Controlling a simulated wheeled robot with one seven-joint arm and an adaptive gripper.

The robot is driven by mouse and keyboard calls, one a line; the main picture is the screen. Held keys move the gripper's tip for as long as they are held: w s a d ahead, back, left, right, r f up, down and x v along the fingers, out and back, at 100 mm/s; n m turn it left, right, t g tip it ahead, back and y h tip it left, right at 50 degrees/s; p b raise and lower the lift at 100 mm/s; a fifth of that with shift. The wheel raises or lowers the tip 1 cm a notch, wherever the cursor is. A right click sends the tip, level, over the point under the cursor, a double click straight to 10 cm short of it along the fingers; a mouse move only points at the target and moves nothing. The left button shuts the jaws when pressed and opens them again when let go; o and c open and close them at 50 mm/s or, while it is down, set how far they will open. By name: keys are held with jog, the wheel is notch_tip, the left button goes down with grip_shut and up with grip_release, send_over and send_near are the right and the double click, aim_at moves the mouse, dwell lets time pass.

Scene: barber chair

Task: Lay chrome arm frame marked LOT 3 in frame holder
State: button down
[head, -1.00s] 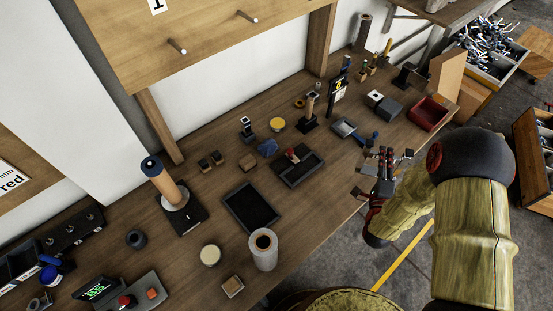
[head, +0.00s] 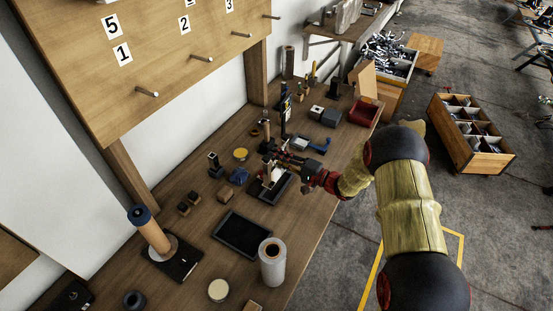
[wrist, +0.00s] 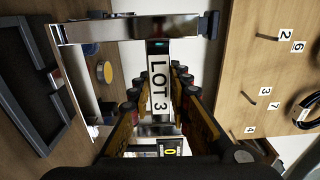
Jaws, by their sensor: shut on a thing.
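The chrome arm frame (wrist: 130,29) is in my gripper, with a white tag reading LOT 3 (wrist: 160,85) facing the wrist camera. My gripper (wrist: 155,100) is shut on it, with fingers on both sides of the tag. In the head view my gripper (head: 276,164) is above the workbench, over or beside a dark rimmed tray (head: 266,196). A dark rimmed tray (wrist: 52,133) also shows at the left of the wrist view. I cannot tell for sure whether this tray is the frame holder. The frame appears held clear of the tray.
A flat black tray (head: 242,233), a pale roll (head: 272,262) and a tan roller on a stand (head: 150,232) are on the bench nearby. A dark post (head: 285,112) stands just behind my gripper. A pegged board (head: 180,50) overhangs the back. A red bin (head: 364,111) is farther right.

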aim_at(278, 174)
jog(key=shift+f+g, duration=0.15)
jog(key=shift+g, duration=0.15)
jog(key=shift+f+b, duration=2.9)
jog(key=shift+f, duration=0.05)
jog(key=shift+w+f, duration=0.1)
jog(key=shift+f, duration=0.1)
jog(key=c, duration=1.8)
grip_release()
jog(key=shift+o, duration=1.1)
jog(key=shift+f, duration=0.1)
jog(key=shift+f, duration=0.1)
jog(key=shift+d, duration=0.15)
